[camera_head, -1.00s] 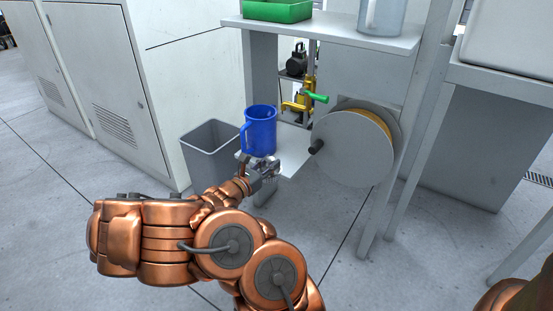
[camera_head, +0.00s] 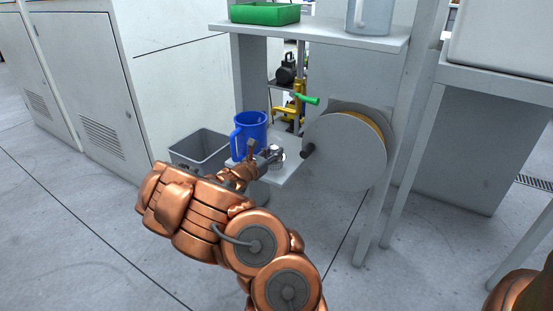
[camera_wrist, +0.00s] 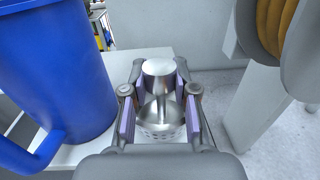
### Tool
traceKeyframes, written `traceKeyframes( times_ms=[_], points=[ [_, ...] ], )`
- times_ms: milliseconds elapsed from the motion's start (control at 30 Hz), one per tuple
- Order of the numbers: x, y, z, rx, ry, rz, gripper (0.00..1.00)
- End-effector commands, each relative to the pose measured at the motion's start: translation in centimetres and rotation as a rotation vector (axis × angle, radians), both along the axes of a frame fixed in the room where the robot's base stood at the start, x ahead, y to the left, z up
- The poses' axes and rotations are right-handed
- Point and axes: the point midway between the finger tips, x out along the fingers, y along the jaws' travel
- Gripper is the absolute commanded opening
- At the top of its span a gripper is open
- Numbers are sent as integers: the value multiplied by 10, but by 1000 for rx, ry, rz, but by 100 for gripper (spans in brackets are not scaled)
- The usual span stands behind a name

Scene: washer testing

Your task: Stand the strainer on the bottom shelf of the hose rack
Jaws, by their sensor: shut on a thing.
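My gripper (camera_head: 270,156) is shut on the strainer, a shiny metal piece with a rounded top and a perforated lower part. The strainer (camera_wrist: 159,68) stands roughly upright between the fingers in the wrist view. In the head view it is small and partly hidden by my gripper. My gripper is at the bottom shelf (camera_head: 284,177) of the hose rack, just right of the blue jug. The white shelf surface (camera_wrist: 66,155) also shows in the wrist view. I cannot tell whether the strainer touches it.
The blue jug (camera_head: 250,128) stands on the shelf close to my gripper's left. The hose reel (camera_head: 345,153) juts out on the right. A grey bin (camera_head: 199,150) stands left of the shelf. Above are a green tray (camera_head: 264,13) and a clear jug (camera_head: 369,16).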

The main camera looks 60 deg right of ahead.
Motion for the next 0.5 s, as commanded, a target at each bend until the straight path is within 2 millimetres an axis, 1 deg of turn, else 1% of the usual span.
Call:
traceKeyframes(
  times_ms=[33, 100, 200, 467, 500],
  points=[
    [2, -8, -3, 1, -5, -1, 0],
    [4, -17, -4, 1, -3, 0, 0],
    [7, -25, -4, 2, -2, 0, 0],
    [11, -38, -4, -1, -4, 0, 0],
    [12, -36, -12, -1, -2, 2, 0]
  ],
)
